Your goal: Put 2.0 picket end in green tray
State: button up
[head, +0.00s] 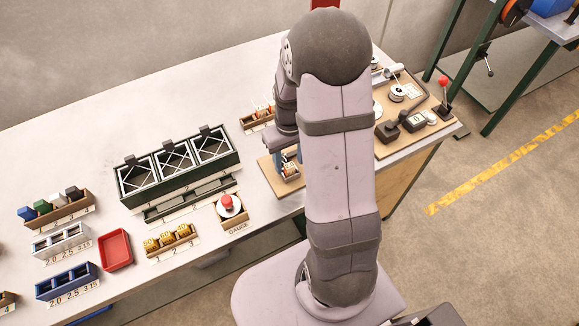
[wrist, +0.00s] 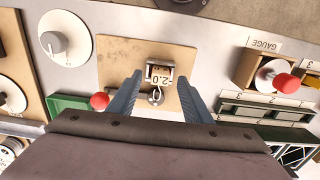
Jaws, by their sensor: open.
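The picket end, a small piece marked 2.0 (wrist: 159,79) with a metal loop at its near end, sits on a tan board (wrist: 118,60) in the wrist view. In the head view it shows as a small tan and red piece (head: 290,169) on the board, partly hidden by my arm. My gripper (wrist: 160,76) is open, with one blue-grey finger on each side of the piece; I cannot tell whether they touch it. A green tray (wrist: 67,102) lies left of the board in the wrist view, partly hidden by my gripper body. I cannot make it out in the head view.
A red-knobbed gauge (head: 228,205) stands beside a dark green rack (head: 180,170). A red tray (head: 115,250), a blue holder (head: 67,281) and a wooden holder of yellow pieces (head: 172,241) lie further left. A red ball knob (wrist: 98,100) rises near the green tray.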

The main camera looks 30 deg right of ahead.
aim_at(290, 165)
jog(key=shift+f, duration=0.55)
jog(key=shift+c, duration=0.3)
grip_shut()
jog(key=shift+r, duration=0.1)
notch_tip(290, 165, up, 10)
jog(key=b, duration=0.2)
